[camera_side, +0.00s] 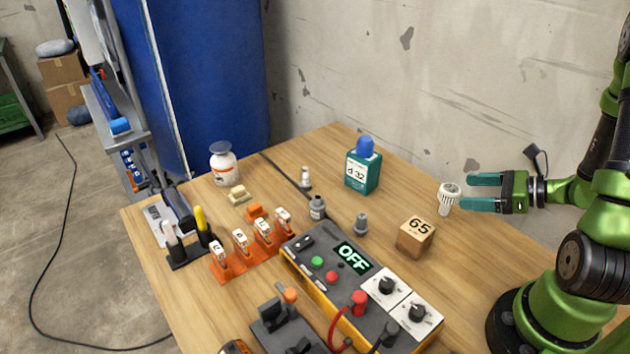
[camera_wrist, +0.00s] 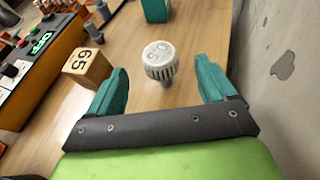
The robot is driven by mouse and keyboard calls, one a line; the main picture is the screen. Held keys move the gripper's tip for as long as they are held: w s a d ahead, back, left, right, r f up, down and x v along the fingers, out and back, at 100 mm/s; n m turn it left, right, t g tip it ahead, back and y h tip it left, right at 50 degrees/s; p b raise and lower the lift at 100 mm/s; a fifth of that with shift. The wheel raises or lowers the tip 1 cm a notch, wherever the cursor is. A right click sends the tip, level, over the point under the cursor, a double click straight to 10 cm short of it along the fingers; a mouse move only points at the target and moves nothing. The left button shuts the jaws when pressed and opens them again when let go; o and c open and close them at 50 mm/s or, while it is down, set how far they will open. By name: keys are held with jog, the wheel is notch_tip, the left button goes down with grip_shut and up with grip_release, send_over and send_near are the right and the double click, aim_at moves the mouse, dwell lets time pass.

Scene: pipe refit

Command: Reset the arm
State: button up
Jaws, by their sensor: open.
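My gripper (camera_side: 487,192) is at the right of the side view, its teal fingers spread apart and empty. It also shows in the wrist view (camera_wrist: 165,85), with a clear gap between the fingers. A white ribbed knob-topped piece (camera_side: 448,196) stands on the table, just left of the fingertips in the side view. In the wrist view the same white piece (camera_wrist: 160,60) shows beyond the fingertips, between their lines, with marks on its top. I cannot tell its exact distance from the fingers.
A wooden block marked 65 (camera_side: 416,237) and a control box reading OFF (camera_side: 345,285) stand nearby. A teal bottle (camera_side: 362,170), an orange rack (camera_side: 245,258), small grey fittings (camera_side: 361,224) and a white jar (camera_side: 223,165) stand farther left. A concrete wall (camera_side: 450,80) rises behind.

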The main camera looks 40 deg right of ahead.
jog(key=s+a+r+n+g+y, duration=0.1)
jog(key=s+n+g+y, duration=0.15)
jog(key=s, duration=0.45)
jog(key=w+a+r+n+g+h, duration=0.1)
jog(key=w+a+r+n+h, duration=0.1)
jog(key=a+r+n, duration=0.6)
jog(key=w+a+r+n+g+h, duration=0.1)
jog(key=w+a+r+n+h, duration=0.2)
jog(key=a+r+n, duration=0.6)
jog(key=a+n, duration=0.1)
jog(key=n, duration=0.7)
jog(key=shift+w+a+g, duration=0.2)
jog(key=shift+w+g, duration=0.05)
jog(key=shift+g, duration=0.1)
